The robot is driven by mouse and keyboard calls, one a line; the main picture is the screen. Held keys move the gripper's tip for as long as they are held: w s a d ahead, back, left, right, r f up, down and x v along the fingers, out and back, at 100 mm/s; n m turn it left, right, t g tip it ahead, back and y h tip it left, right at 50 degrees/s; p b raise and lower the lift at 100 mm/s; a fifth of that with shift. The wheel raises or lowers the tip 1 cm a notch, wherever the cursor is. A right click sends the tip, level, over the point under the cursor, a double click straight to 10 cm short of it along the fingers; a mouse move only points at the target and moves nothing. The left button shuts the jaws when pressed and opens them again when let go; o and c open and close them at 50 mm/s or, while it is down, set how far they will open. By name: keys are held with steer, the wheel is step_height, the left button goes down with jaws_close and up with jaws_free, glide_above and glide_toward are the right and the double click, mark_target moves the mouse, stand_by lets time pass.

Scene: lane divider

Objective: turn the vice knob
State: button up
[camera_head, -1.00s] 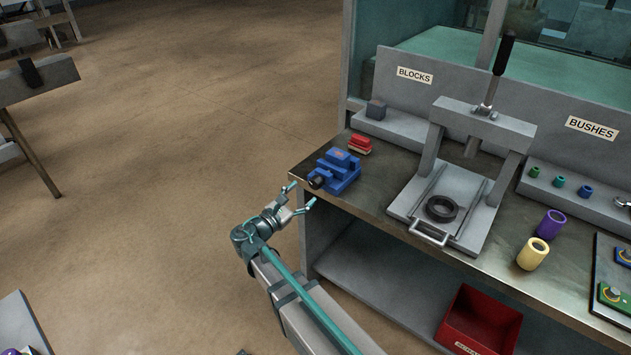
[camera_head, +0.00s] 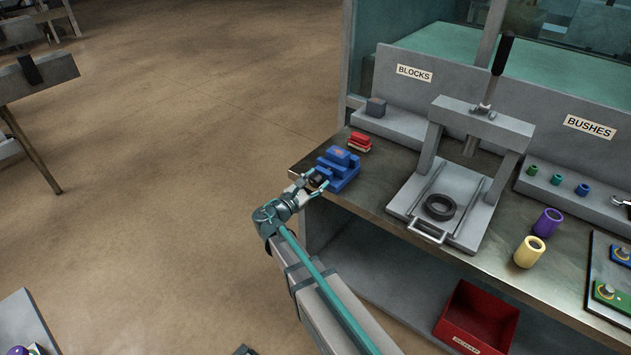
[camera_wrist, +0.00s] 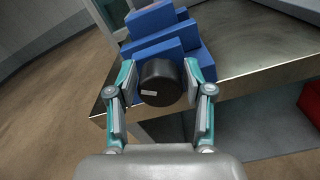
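The blue vice (camera_head: 341,168) sits at the left front corner of the metal bench. Its black round knob (camera_wrist: 160,82) faces my gripper and carries a small white mark; in the head view the knob (camera_head: 317,180) is partly covered by my fingers. My gripper (camera_wrist: 159,88) is open, with one finger on each side of the knob. In the wrist view, a narrow gap shows on the left of the knob; the right finger is very close to it, and I cannot tell if it touches.
A red block stack (camera_head: 359,142) stands just behind the vice. An arbor press (camera_head: 440,195) stands to the right on the bench (camera_head: 375,200). Purple (camera_head: 547,222) and yellow bushes (camera_head: 530,252) stand farther right. A red scrap bin (camera_head: 478,318) is on the lower shelf.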

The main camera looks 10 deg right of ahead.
steer(key=c, duration=0.7)
steer(key=shift+f+m+b, duration=0.15)
steer(key=shift+m+b, duration=0.15)
steer(key=shift+b, duration=0.4)
steer(key=m+b, duration=0.1)
steer(key=b, duration=0.2)
steer(key=shift+f+m, duration=0.2)
steer(key=shift+m, duration=0.2)
steer(key=m+b, duration=0.2)
steer(key=b, duration=0.2)
steer(key=shift+s+m+b, duration=0.1)
steer(key=shift+m+b, duration=0.2)
steer(key=m+b, duration=0.3)
steer(key=b, duration=0.2)
steer(key=shift+m, duration=0.3)
steer(key=shift+o, duration=0.2)
steer(key=m+b, duration=0.2)
steer(key=shift+r+b, duration=0.15)
steer(key=shift+b, duration=0.25)
steer(key=shift+r, duration=0.1)
